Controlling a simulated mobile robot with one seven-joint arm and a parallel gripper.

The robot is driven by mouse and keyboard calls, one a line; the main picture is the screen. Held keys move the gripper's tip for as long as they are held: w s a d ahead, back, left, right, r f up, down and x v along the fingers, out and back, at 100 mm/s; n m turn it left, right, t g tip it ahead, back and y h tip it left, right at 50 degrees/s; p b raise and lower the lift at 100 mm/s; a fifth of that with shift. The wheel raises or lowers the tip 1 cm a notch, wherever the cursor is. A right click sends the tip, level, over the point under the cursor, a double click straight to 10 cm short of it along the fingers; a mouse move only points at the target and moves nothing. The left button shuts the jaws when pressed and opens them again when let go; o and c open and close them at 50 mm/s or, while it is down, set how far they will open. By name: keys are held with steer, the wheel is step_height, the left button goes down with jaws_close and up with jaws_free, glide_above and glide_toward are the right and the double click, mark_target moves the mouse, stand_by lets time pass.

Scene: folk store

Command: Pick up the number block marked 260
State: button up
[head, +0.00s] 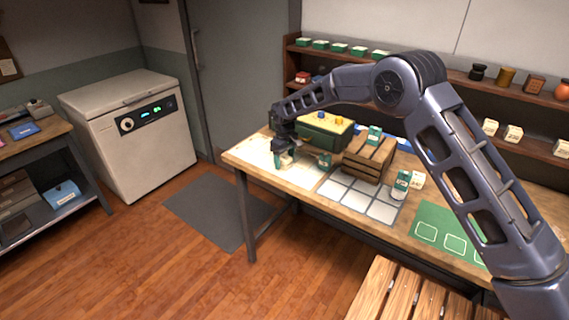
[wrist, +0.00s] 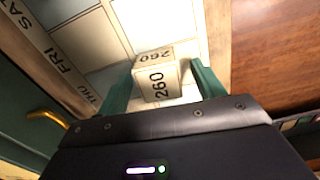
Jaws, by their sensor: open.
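The number block marked 260 (wrist: 157,82) is a cream cube with dark digits on two visible faces. It sits on a pale board with day names (wrist: 112,50) on the workbench. My gripper (wrist: 160,88) is open, with one green finger on each side of the block in the wrist view. I cannot tell whether the fingers touch it. In the head view my gripper (head: 284,158) is low over the pale board at the left end of the bench, and the block there is mostly hidden by it.
A wooden crate (head: 368,160) and a white-squared mat (head: 362,198) lie further right. The bench's left edge is near.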

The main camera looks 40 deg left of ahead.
steer(key=shift+f, duration=0.45)
steer(key=c, duration=1.1)
steer(key=shift+o, duration=0.2)
steer(key=shift+r, duration=0.1)
